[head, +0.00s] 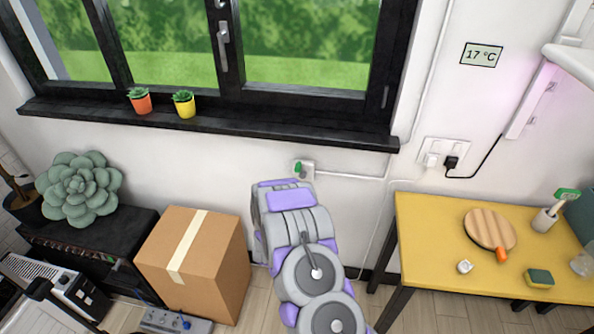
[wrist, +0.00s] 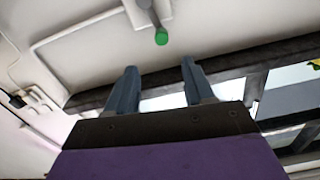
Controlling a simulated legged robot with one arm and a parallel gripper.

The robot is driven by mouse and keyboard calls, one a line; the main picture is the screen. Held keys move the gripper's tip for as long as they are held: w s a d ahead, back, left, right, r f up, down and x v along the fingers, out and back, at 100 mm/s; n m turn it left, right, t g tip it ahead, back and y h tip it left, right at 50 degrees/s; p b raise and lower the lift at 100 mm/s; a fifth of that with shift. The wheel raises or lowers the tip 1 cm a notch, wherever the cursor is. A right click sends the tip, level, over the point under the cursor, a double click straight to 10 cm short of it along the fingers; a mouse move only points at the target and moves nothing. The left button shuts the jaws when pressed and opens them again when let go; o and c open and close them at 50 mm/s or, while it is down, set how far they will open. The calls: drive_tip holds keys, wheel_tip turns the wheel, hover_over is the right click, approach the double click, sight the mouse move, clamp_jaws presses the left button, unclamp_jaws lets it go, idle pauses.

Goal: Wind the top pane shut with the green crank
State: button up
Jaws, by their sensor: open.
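The green crank (head: 298,168) sits on a small white wall plate below the window sill, just above my arm in the head view. In the wrist view the green crank (wrist: 161,37) shows as a green knob on a grey arm, beyond and above my fingertips. My gripper (wrist: 160,72) is open and empty, with its two grey fingers apart and not touching the crank. My arm hides the gripper in the head view. The black-framed window (head: 300,60) fills the upper left; the top pane is not clearly in view.
A dark sill (head: 220,122) holds an orange pot (head: 140,104) and a yellow pot (head: 186,106). A cardboard box (head: 195,258) stands left of my arm. A yellow table (head: 430,235) stands to the right. A socket with a black plug (head: 451,163) is on the wall.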

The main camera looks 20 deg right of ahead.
sight(296, 170)
drive_tip(key=b+x, duration=0.2)
drive_tip(key=x, duration=1.2)
drive_tip(key=shift+d+b, duration=0.15)
drive_tip(key=shift+b, duration=0.15)
drive_tip(key=shift+a, duration=0.55)
drive_tip(key=shift+c, duration=0.4)
drive_tip(key=shift+d, duration=0.4)
drive_tip(key=c, duration=0.6)
drive_tip(key=shift+a, duration=0.15)
clamp_jaws()
drive_tip(key=shift+f, duration=0.1)
